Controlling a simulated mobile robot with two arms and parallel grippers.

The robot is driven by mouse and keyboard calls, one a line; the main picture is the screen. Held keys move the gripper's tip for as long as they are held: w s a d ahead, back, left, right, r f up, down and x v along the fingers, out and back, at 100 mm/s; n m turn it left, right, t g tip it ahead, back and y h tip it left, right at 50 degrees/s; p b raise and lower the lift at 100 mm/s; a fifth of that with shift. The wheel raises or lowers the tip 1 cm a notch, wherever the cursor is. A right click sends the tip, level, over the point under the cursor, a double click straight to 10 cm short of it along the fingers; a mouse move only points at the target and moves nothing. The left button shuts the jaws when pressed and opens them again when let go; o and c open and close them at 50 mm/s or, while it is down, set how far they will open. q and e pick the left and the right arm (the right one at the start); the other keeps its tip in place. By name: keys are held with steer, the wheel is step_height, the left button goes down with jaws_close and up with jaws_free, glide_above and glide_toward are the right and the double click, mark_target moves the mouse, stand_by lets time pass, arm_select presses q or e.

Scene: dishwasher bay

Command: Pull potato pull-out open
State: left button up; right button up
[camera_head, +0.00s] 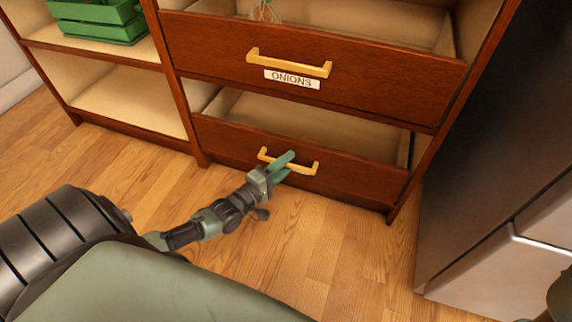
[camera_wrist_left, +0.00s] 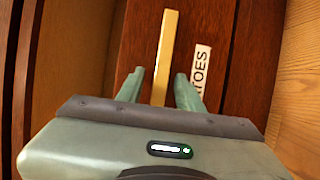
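The potato pull-out (camera_head: 345,178) is the lower dark-red wooden drawer, with a yellow bar handle (camera_head: 304,169). Its front looks about flush with the cabinet frame, and its pale inside shows above the low front. In the left wrist view the handle (camera_wrist_left: 166,55) stands beside a white label (camera_wrist_left: 201,72) reading "TOES", partly hidden. My left gripper (camera_head: 290,166) is at the handle. In the left wrist view my left gripper (camera_wrist_left: 161,88) has its green fingers apart, one on each side of the handle, with gaps showing. My right gripper does not show clearly.
The onions drawer (camera_head: 210,38) is just above, with its own yellow handle (camera_head: 290,62). A green crate (camera_head: 100,22) sits on the shelf at upper left. A dark appliance (camera_head: 490,140) stands close on the right. The wooden floor (camera_head: 340,245) before the drawers is clear.

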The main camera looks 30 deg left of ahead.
arm_select(q)
jaws_close()
stand_by(1.3)
